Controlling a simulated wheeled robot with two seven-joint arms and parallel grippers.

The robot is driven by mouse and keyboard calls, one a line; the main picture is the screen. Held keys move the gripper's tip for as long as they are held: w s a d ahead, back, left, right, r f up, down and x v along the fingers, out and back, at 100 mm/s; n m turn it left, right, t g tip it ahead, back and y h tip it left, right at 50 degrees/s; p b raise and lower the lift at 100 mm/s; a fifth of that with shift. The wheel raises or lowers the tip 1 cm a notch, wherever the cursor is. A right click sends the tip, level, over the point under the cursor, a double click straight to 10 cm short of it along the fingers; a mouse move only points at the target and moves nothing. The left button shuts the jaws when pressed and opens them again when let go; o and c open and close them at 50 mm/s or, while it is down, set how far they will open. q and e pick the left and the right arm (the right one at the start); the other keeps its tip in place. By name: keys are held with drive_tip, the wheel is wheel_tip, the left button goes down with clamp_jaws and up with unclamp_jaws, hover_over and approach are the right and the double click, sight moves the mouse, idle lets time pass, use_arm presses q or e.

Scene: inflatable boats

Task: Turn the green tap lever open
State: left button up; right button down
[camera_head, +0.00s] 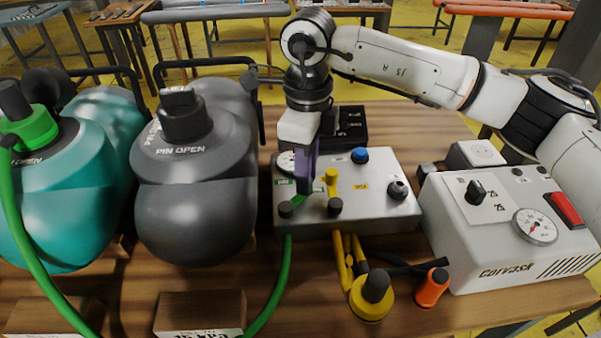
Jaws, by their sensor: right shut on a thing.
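The green tap lever (297,200) is on top of the grey-white tap box (375,209), at its front left, above the green hose. My right gripper (305,187) reaches down from above with its purple fingers at the lever. It is shut on the green lever; the fingers hide part of it. A yellow tap lever (331,178) stands just right of the fingers. My left gripper is not in view.
A teal boat (95,180) and a grey boat (195,205) lie to the left. A pump (490,230) with gauge and red switch stands right. Hoses, a yellow-black fitting (372,297) and an orange fitting (431,288) lie in front on the wooden table (510,312).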

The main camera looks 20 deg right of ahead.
drive_tip(key=shift+s+d+m+b, duration=0.15)
drive_tip(key=shift+s+m+b, duration=0.2)
drive_tip(key=shift+m, duration=0.65)
drive_tip(key=shift+s, duration=0.1)
drive_tip(key=c, duration=1.6)
unclamp_jaws()
wheel_tip(320, 180, up, 10)
drive_tip(key=shift+r, duration=0.2)
